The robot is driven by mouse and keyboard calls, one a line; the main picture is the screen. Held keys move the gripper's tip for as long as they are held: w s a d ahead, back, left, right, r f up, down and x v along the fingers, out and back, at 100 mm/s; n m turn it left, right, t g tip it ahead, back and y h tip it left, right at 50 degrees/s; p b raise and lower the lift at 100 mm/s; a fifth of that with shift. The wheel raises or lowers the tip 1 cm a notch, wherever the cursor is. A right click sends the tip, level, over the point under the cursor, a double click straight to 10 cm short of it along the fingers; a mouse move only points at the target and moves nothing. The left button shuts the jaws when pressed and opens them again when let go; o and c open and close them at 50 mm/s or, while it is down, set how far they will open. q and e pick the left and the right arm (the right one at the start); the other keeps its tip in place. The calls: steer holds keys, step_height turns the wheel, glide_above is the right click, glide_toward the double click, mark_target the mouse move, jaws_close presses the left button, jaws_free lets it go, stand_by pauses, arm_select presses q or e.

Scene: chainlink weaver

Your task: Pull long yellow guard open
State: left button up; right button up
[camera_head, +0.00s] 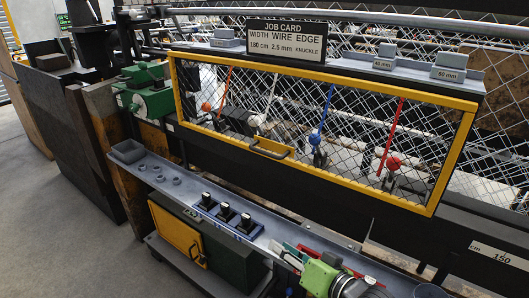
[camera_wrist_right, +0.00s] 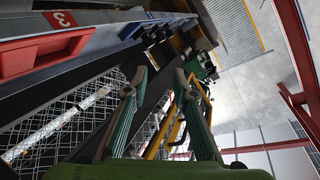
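The long yellow guard (camera_head: 322,180) is a wide yellow frame with wire mesh, across the front of the machine in the head view. It looks closed. My right gripper (camera_head: 290,260) is low in the head view, below the guard and apart from the handle, over the front shelf. In the right wrist view my right gripper (camera_wrist_right: 161,76) has its two teal fingers spread with nothing between them. Yellow bars show beyond the fingers there. My left gripper is not in view.
A shelf (camera_head: 150,172) runs below the guard, with a blue block of black knobs (camera_head: 228,218) on it. A smaller yellow door (camera_head: 178,242) is under the shelf. A job card (camera_head: 286,43) stands above the guard. A green machine part (camera_head: 148,97) is at the guard's left.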

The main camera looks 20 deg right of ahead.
mark_target(264, 152)
steer(key=w+d+r+m+t+y, duration=0.1)
steer(key=w+d+r+m+t, duration=0.15)
steer(key=r, duration=0.55)
steer(key=w+d+r+m+t+y, duration=0.1)
steer(key=w+d+r+m+t, duration=0.15)
steer(key=r, duration=0.55)
steer(key=shift+n, duration=0.4)
steer(key=p+x, duration=0.2)
steer(key=x, duration=1)
steer(key=shift+a+p, duration=0.15)
steer(key=shift+p, duration=0.25)
steer(key=shift+w+a, duration=0.2)
steer(key=shift+w, duration=0.4)
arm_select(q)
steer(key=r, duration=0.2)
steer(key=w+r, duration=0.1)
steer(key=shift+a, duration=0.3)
arm_select(e)
jaws_close()
